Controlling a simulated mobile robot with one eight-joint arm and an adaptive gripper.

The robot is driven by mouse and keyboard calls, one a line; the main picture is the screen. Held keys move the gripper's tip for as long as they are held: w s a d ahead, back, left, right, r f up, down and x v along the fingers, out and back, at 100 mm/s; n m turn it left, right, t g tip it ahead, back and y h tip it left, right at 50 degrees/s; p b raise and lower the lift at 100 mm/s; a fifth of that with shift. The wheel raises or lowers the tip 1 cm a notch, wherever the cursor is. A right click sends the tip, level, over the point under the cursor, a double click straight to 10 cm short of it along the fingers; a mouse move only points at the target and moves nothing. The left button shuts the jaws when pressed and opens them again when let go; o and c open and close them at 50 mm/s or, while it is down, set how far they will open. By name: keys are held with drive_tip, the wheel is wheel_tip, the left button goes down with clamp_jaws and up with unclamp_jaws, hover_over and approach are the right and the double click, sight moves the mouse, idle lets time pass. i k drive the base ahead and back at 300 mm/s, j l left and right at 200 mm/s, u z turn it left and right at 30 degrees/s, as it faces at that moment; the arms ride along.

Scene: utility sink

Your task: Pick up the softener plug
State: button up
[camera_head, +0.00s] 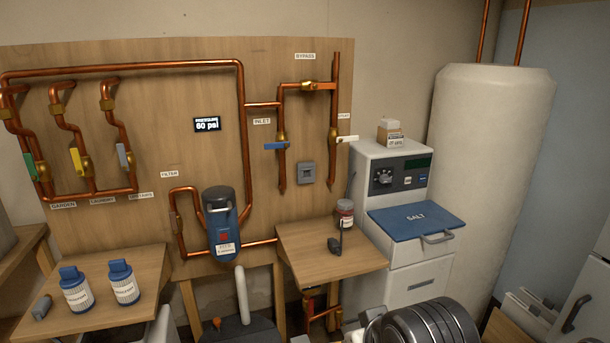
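A small dark grey piece that looks like the softener plug (335,244) lies on the small wooden shelf (300,262) at the centre right, just in front of a red-labelled jar. A grey wall outlet (307,172) is on the wooden board above the shelf, with nothing visibly plugged in. The white softener cabinet (408,285) stands right of the shelf. My gripper's fingers are not in view; only dark ribbed parts, apparently of my arm, show at the bottom right.
The jar (344,214) stands close behind the plug. A blue salt lid (415,217) with a handle is on the cabinet. Copper pipes with valves cover the board, and a blue filter (221,228) hangs left of the shelf. Two bottles stand on the left shelf (95,315).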

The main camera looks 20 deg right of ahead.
sight(334, 245)
drive_tip(key=i+j+z, duration=0.2)
drive_tip(key=j+z, duration=0.15)
drive_tip(key=j, duration=0.15)
drive_tip(key=i+j+z, duration=0.1)
drive_tip(key=j+z, duration=0.65)
drive_tip(key=j, duration=0.25)
drive_tip(key=i, duration=0.05)
